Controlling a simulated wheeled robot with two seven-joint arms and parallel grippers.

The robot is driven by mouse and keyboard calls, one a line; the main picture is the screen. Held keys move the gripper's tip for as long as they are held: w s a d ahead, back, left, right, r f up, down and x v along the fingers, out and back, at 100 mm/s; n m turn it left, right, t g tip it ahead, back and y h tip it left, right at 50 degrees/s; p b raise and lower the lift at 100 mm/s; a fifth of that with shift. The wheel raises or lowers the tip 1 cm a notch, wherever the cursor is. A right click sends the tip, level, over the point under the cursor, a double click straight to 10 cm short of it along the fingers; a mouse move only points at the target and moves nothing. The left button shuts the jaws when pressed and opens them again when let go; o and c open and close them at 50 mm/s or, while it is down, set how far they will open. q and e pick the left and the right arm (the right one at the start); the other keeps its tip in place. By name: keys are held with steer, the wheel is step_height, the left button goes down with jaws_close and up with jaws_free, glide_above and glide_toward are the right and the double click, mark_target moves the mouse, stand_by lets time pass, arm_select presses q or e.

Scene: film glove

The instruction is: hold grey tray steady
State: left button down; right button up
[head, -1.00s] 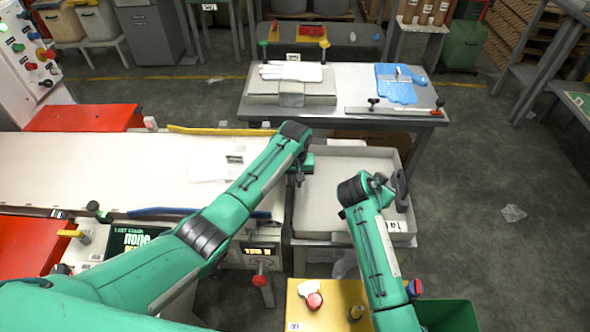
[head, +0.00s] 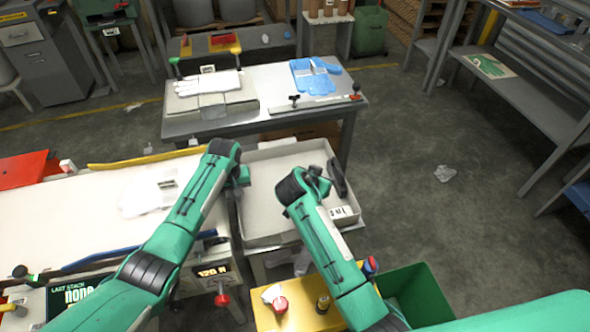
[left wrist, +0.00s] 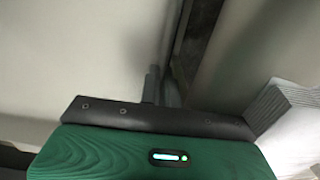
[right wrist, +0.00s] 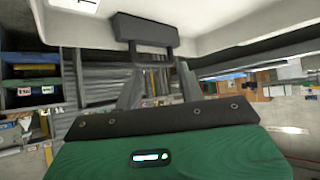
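The grey tray (head: 262,190) is a shallow, empty box with a white label, beyond my arms in the head view. My left gripper (head: 242,176) is at its left wall. In the left wrist view, its fingers (left wrist: 160,88) look close together near a pale wall edge; whether they grip it is unclear. My right gripper (head: 322,182) is over the tray's right side, near a dark bar (head: 337,178) on that wall. In the right wrist view, two fingers (right wrist: 160,82) stand apart below the dark bar (right wrist: 145,32), with nothing visible clamped between them.
A white conveyor (head: 90,205) adjoins the tray on the left. A table (head: 270,100) with white gloves (head: 210,82) and a blue glove (head: 314,75) stands behind it. A yellow surface (head: 300,315) and green bin (head: 415,292) are in front.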

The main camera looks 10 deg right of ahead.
steer(key=d+n+g+y, duration=0.1)
steer(key=d, duration=0.1)
steer(key=d+n+g+y, duration=0.1)
steer(key=d, duration=0.1)
steer(key=d+n+y, duration=0.1)
steer(key=d, duration=0.2)
steer(key=shift+w+g, duration=0.1)
steer(key=shift+g, duration=0.3)
steer(key=n+g+y, duration=0.1)
steer(key=n+y, duration=0.5)
steer(key=n, duration=0.1)
glide_toward(344, 177)
steer(key=x, duration=0.9)
steer(key=shift+w, duration=0.3)
jaws_close()
steer(key=shift+s+f, duration=0.1)
steer(key=shift+f, duration=0.05)
stand_by(0.6)
